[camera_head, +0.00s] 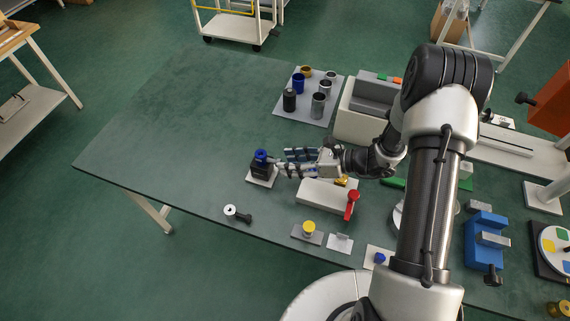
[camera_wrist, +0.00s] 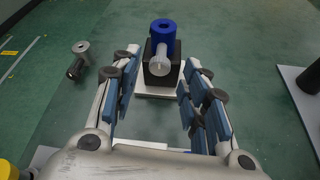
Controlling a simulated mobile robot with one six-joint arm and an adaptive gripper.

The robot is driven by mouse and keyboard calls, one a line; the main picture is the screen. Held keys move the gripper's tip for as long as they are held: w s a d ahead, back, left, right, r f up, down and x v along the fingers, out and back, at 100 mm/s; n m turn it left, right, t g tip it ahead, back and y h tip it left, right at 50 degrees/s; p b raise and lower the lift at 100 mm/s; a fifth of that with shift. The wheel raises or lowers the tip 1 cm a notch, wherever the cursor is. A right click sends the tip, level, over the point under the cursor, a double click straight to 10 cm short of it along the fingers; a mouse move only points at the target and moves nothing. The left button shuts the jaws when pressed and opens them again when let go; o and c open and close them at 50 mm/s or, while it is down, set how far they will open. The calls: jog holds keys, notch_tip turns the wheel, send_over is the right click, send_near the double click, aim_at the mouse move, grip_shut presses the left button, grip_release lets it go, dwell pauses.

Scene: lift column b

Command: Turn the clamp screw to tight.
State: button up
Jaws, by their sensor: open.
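A black block (camera_head: 262,172) with a blue round top (camera_head: 261,155) stands on a pale plate at the table's left. The wrist view shows the blue ring (camera_wrist: 163,28) over the black block (camera_wrist: 176,65), with a silver round-ended pin (camera_wrist: 158,66) facing me. My gripper (camera_head: 284,162) is open just right of it. In the wrist view my fingers (camera_wrist: 159,75) lie on either side of the pin, apart from it. A blue clamp-like fixture (camera_head: 485,228) with a black knob (camera_head: 493,277) stands far right. I cannot tell for certain which part is the clamp screw.
A loose silver-and-black part (camera_head: 237,213) lies near the front edge; it also shows in the wrist view (camera_wrist: 77,66). A white box with a red lever (camera_head: 352,203) is close by my gripper. Several cups stand on a grey board (camera_head: 290,116) behind. The table's far left (camera_head: 190,120) is clear.

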aim_at(274, 161)
jog(key=shift+x, duration=1.15)
jog(key=shift+c, duration=0.5)
grip_shut()
